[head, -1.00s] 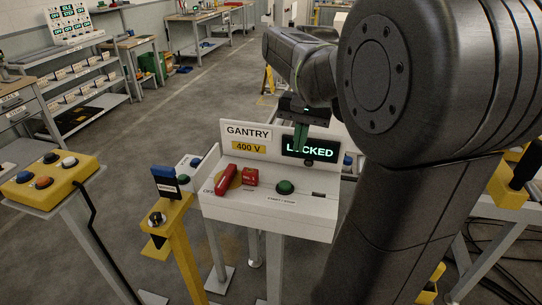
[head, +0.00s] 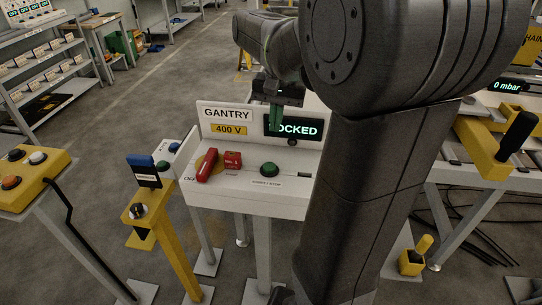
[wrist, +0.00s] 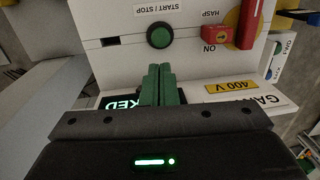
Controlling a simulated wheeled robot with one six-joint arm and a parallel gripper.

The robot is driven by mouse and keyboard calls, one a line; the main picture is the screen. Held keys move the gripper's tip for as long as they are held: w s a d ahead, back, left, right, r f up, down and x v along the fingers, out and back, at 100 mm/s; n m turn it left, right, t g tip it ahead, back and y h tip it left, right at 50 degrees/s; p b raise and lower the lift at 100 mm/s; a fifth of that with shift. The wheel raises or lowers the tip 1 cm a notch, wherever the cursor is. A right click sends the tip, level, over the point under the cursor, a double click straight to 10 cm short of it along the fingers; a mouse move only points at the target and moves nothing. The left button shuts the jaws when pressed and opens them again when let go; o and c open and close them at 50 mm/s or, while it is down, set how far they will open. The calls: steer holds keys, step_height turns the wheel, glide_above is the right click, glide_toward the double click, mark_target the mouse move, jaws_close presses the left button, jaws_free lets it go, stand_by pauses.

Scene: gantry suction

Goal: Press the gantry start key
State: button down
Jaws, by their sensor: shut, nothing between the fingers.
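The gantry control box (head: 221,197) is white with a back panel reading GANTRY, 400 V and a display (head: 305,129) whose visible letters read "OCKED". The green start/stop key (head: 269,169) is a round button on the box's top face; it also shows in the wrist view (wrist: 160,35). A red switch handle (head: 207,165) and a red hasp block (head: 233,161) sit left of it. My gripper (head: 275,117) has green fingers, shut and empty. In the wrist view its fingertips (wrist: 158,70) appear just short of the green key, apart from it; they overlap the display.
A yellow post (head: 160,220) with a key switch and blue-topped block stands left of the box. A yellow button box (head: 35,175) is at far left. A bench with a "0 mbar" display (head: 507,86) is at right. Open floor lies behind at left.

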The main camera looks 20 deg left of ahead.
mark_target(271, 167)
steer(key=f, duration=0.7)
steer(key=a+f, duration=0.1)
steer(key=f, duration=0.3)
steer(key=shift+s+f+p, duration=0.15)
steer(key=shift+s+p, duration=0.05)
steer(key=shift+p, duration=0.2)
steer(key=shift+f, duration=0.1)
steer(key=shift+f+b, duration=0.65)
steer(key=shift+f, duration=0.25)
steer(key=shift+s+d+f, duration=0.15)
steer(key=shift+s+f, duration=0.1)
steer(key=r+p, duration=0.1)
steer(key=r, duration=0.1)
steer(key=r+p, duration=0.1)
steer(key=p, duration=0.1)
steer(key=r+p, duration=0.1)
steer(key=r, duration=0.1)
steer(key=shift+w+r, duration=0.3)
step_height(271, 167, up, 9)
steer(key=b, duration=0.1)
steer(key=shift+w+d+r, duration=0.2)
steer(key=shift+d, duration=0.25)
